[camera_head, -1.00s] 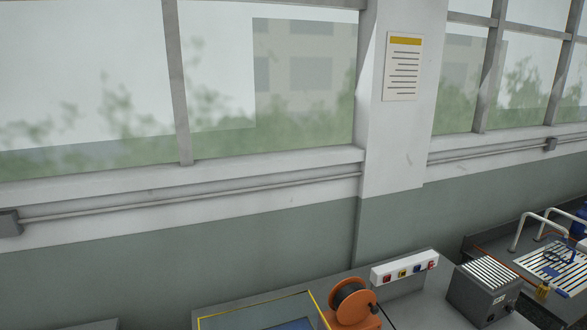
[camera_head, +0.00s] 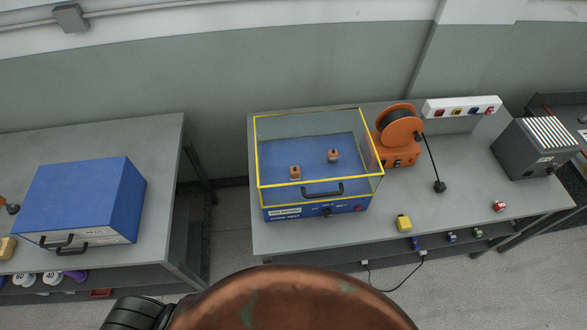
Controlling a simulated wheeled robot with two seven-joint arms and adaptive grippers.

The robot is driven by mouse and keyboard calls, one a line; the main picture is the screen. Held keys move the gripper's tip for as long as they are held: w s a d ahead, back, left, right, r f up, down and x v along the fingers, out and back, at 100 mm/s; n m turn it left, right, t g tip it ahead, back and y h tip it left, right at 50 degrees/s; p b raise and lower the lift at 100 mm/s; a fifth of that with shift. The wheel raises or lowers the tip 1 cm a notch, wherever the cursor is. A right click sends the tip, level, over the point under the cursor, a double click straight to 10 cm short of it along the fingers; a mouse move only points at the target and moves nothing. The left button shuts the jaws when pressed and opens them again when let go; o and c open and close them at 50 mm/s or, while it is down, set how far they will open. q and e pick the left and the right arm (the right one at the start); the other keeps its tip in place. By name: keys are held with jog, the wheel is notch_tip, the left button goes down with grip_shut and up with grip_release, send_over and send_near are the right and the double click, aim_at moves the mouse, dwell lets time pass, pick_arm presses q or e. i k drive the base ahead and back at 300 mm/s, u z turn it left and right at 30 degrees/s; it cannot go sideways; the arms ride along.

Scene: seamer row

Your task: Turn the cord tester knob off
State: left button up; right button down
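The cord tester (camera_head: 280,212) is a blue box on the right-hand grey bench, with a clear cover edged in yellow and a black handle. Its dark knob (camera_head: 327,213) sits on the front panel, below the handle, with a small red part (camera_head: 359,208) to its right. The knob is too small to tell its setting. Under the clear cover, two small orange and grey pieces (camera_head: 295,173) stand on the blue top. Neither of my grippers shows in the view.
An orange cord reel (camera_head: 397,135) stands right of the tester, with a white socket strip (camera_head: 462,107) behind. A grey ribbed box (camera_head: 537,148) is farther right. A yellow block (camera_head: 403,223) lies near the bench's front edge. A blue case (camera_head: 82,200) sits on the left bench.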

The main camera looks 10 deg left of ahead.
aim_at(328, 213)
jog(key=z, duration=0.15)
jog(key=k, duration=1)
jog(key=u, duration=0.3)
